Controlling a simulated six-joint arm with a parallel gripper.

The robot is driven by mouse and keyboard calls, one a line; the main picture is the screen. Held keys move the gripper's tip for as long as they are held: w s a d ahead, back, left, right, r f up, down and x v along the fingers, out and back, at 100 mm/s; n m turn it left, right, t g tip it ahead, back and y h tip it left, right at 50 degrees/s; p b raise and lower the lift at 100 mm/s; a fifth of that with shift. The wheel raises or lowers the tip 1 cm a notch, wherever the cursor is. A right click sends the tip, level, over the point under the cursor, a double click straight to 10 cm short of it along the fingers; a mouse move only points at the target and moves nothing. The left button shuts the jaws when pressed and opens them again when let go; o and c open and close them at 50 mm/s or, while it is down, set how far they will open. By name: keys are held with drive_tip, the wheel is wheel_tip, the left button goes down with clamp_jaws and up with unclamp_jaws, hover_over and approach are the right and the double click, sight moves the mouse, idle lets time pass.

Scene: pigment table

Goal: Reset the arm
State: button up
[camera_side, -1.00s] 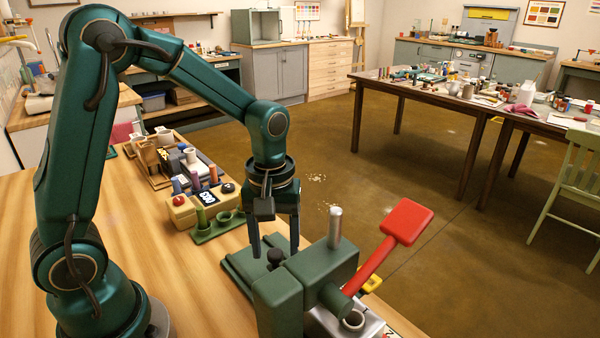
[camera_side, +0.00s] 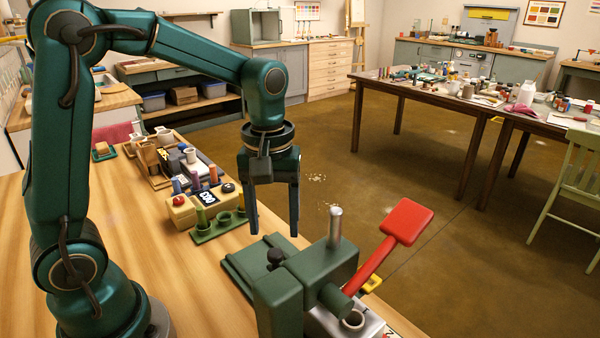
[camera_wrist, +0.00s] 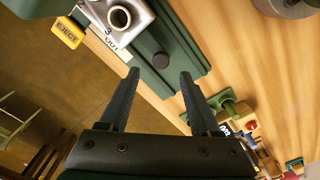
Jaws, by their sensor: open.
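My gripper (camera_side: 272,220) is open and empty in the side view. It hangs in the air, fingers pointing down, above and behind the green press (camera_side: 300,285) with the red paddle lever (camera_side: 405,222). In the wrist view my gripper (camera_wrist: 160,80) shows its two dark fingers spread apart with nothing between them. Beyond the fingertips are the press's green base plate (camera_wrist: 180,50) with a black knob (camera_wrist: 160,60), and a metal cup part (camera_wrist: 120,17) beside an "OUT" label.
The wooden tabletop (camera_side: 140,240) is bare at left. A yellow EJECT tab (camera_wrist: 67,32) shows by the press.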

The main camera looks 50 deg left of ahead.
drive_tip(key=s+d+r+m+t, duration=0.1)
drive_tip(key=s+r+m+t, duration=0.3)
drive_tip(key=s+m, duration=0.5)
drive_tip(key=shift+s+r+t, duration=0.25)
drive_tip(key=shift+s+t, duration=0.15)
drive_tip(key=shift+t, duration=0.3)
